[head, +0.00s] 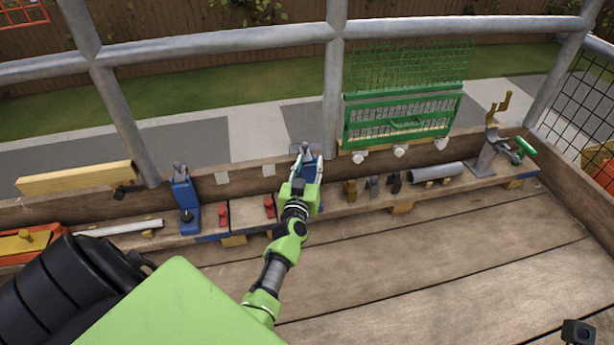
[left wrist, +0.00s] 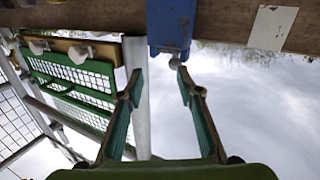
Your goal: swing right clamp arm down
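The right blue clamp (head: 308,167) stands on the ledge along the low wooden wall, partly hidden behind my left gripper (head: 303,160). In the left wrist view the clamp's blue body (left wrist: 171,22) hangs from the top edge, with a grey rounded tip at its end. My left gripper's two green-padded fingers (left wrist: 160,75) are spread on either side of that grey tip, apart from each other. I cannot tell whether either touches it. The left blue clamp (head: 186,205) stands further left, with its grey arm upright. My right gripper is not in view.
Two red clamps (head: 223,214) (head: 269,206) sit between the blue ones. A green mesh rack (head: 402,118) stands behind, to the right. A grey pipe (head: 437,172) lies on the ledge. Metal railing posts (head: 333,95) rise just behind the clamp.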

